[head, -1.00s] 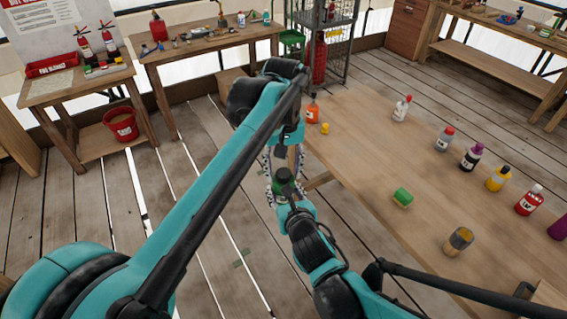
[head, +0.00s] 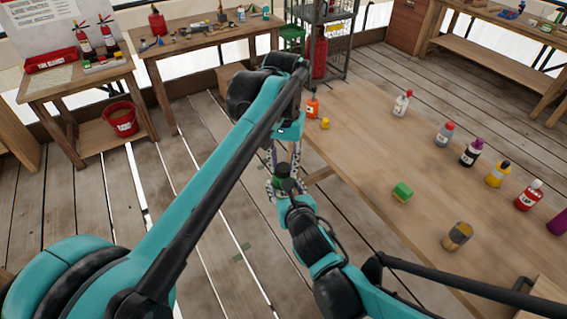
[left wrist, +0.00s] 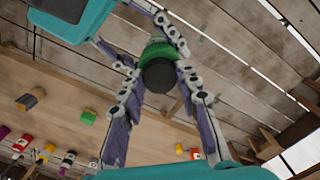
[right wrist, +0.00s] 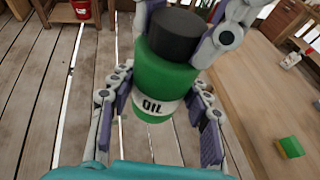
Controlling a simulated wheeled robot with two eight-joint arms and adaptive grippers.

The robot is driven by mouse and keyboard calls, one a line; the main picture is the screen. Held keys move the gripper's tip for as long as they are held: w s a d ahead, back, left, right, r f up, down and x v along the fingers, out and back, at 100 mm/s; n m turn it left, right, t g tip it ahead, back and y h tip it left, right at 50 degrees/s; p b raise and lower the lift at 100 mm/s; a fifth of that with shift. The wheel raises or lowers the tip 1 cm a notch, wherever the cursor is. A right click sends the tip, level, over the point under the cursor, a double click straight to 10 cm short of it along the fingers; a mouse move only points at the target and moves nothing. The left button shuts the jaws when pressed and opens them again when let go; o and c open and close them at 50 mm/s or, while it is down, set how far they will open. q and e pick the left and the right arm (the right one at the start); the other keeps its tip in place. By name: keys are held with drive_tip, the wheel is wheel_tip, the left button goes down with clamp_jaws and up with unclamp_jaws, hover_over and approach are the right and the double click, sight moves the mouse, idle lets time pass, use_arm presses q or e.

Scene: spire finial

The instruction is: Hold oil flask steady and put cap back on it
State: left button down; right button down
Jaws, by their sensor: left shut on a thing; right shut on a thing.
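The green oil flask (right wrist: 170,72) is upright in the right wrist view, its white OIL label facing that camera. The flask also shows in the head view (head: 287,185). My right gripper (right wrist: 158,100) is shut on the flask, a finger on each side. The black cap (right wrist: 177,36) is at the flask's top, in line with it. No gap shows, but I cannot tell whether it is fully seated. The cap also shows in the left wrist view (left wrist: 159,76). My left gripper (head: 285,170) comes from above and is shut on the cap, fingers at its sides.
The flask is held in the air beside the wooden table (head: 370,150). On the table are a green block (head: 402,192), an orange bottle (head: 312,108), a brown-and-grey container (head: 457,236) and a row of several bottles at right. Plank floor lies open at left.

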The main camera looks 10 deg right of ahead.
use_arm(q)
drive_tip(key=c, duration=1)
unclamp_jaws()
wheel_tip(320, 180, up, 12)
drive_tip(key=s+a+f+n+t, duration=0.1)
drive_tip(key=s+a+f+t, duration=0.1)
drive_tip(key=s+a+f, duration=0.2)
drive_tip(key=s+a+f+n+t, duration=0.2)
drive_tip(key=s+a+f, duration=0.3)
drive_tip(key=a+f, duration=0.6)
drive_tip(key=s+a+f+n+t, duration=0.2)
drive_tip(key=s+a+f, duration=0.3)
drive_tip(key=a, duration=0.5)
drive_tip(key=shift+s+a+f+t, duration=0.1)
drive_tip(key=shift+a+f+t, duration=0.15)
drive_tip(key=shift+f, duration=0.4)
drive_tip(key=shift+a+f+t, duration=0.1)
drive_tip(key=shift+f+t, duration=0.25)
drive_tip(key=shift+f, duration=0.25)
